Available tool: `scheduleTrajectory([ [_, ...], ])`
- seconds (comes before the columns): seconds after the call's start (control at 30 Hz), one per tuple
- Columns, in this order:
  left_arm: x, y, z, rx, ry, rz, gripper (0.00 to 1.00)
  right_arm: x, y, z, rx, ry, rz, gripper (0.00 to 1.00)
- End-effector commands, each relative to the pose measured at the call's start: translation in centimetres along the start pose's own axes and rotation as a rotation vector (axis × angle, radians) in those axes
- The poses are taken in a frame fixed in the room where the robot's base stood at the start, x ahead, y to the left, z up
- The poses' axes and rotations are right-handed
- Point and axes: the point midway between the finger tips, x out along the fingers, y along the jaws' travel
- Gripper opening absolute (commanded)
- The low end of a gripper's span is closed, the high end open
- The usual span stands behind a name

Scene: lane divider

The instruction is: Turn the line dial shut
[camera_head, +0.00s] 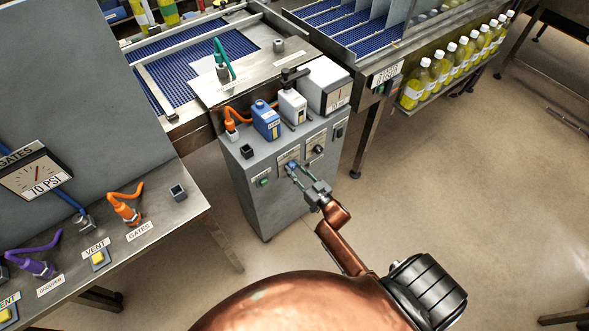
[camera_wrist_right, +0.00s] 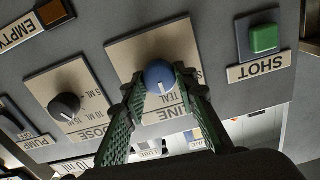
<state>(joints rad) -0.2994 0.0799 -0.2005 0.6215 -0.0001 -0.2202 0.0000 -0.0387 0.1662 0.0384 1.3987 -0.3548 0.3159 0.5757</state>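The line dial is a blue round knob (camera_wrist_right: 160,76) on a beige plate marked "TEAL" on the front of the grey cabinet. Its pale pointer mark faces the TEAL lettering, at the lower side in the wrist view. It also shows small in the head view (camera_head: 291,166). My right gripper (camera_wrist_right: 161,79) has its two green fingertips on either side of the knob, seemingly touching it. In the head view the right gripper (camera_head: 296,171) reaches the cabinet front. Part of the plate's lettering is hidden by the fingers. My left gripper is not in view.
Beside the dial are a black dose knob (camera_wrist_right: 66,105) and a green SHOT button (camera_wrist_right: 264,39). An orange-brown EMPTY button (camera_wrist_right: 53,13) is at the upper left. Blue (camera_head: 266,120) and white (camera_head: 292,106) units stand on the cabinet top. Open floor lies right of the cabinet.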

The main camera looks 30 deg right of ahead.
Motion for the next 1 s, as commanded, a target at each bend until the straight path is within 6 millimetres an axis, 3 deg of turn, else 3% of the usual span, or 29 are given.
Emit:
scheduleTrajectory([
  [0.3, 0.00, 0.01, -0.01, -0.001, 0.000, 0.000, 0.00, -0.02, 0.01, 0.01, 0.000, 0.000, 0.000, 0.03],
  [0.67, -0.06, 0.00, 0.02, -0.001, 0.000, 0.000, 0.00, -0.02, -0.01, 0.01, -0.068, 0.000, 0.000, 0.03],
  [1.0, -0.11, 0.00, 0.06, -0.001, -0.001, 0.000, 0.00, -0.02, -0.03, 0.05, -0.326, -0.001, 0.001, 0.03],
])
